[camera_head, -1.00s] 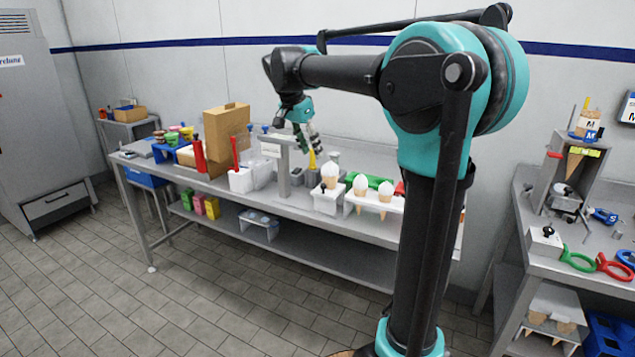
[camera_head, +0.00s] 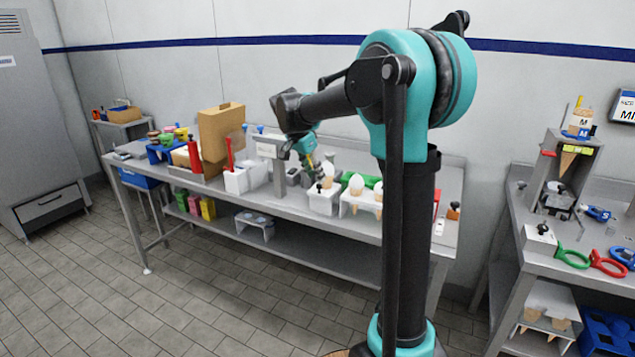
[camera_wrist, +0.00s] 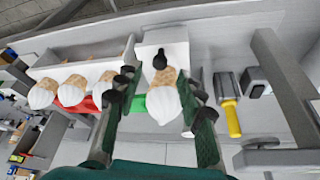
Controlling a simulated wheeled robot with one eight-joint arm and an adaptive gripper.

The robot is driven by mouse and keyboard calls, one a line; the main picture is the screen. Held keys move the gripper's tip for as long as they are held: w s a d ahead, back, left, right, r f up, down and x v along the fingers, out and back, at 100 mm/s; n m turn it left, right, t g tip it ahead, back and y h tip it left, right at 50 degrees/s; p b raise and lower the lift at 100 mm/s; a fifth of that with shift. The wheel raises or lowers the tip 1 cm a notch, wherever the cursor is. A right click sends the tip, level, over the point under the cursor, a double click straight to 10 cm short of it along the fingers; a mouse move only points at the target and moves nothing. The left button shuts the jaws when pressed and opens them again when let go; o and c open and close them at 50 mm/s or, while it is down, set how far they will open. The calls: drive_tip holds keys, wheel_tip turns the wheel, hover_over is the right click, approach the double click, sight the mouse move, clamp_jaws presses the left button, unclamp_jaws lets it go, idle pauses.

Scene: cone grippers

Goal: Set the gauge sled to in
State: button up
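I cannot tell for sure which part is the gauge sled. A grey block with a yellow handle (camera_wrist: 231,112) lies on the steel bench beside my gripper in the wrist view. My gripper (camera_wrist: 155,95) is open, fingers spread, above the bench. A white-topped cone (camera_wrist: 163,104) shows between the fingers, with no clear contact. It stands by a white box with a black knob (camera_wrist: 160,60). In the head view my gripper (camera_head: 310,168) is low over the middle of the bench, partly hidden.
A white rack of several cones (camera_wrist: 75,85) stands left in the wrist view. A gauge-like stand with a cone (camera_head: 566,165) is on the right bench. The floor between is clear.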

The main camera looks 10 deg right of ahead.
sight(318, 185)
drive_tip(key=shift+x, duration=1.9)
drive_tip(key=shift+c, duration=0.4)
clamp_jaws()
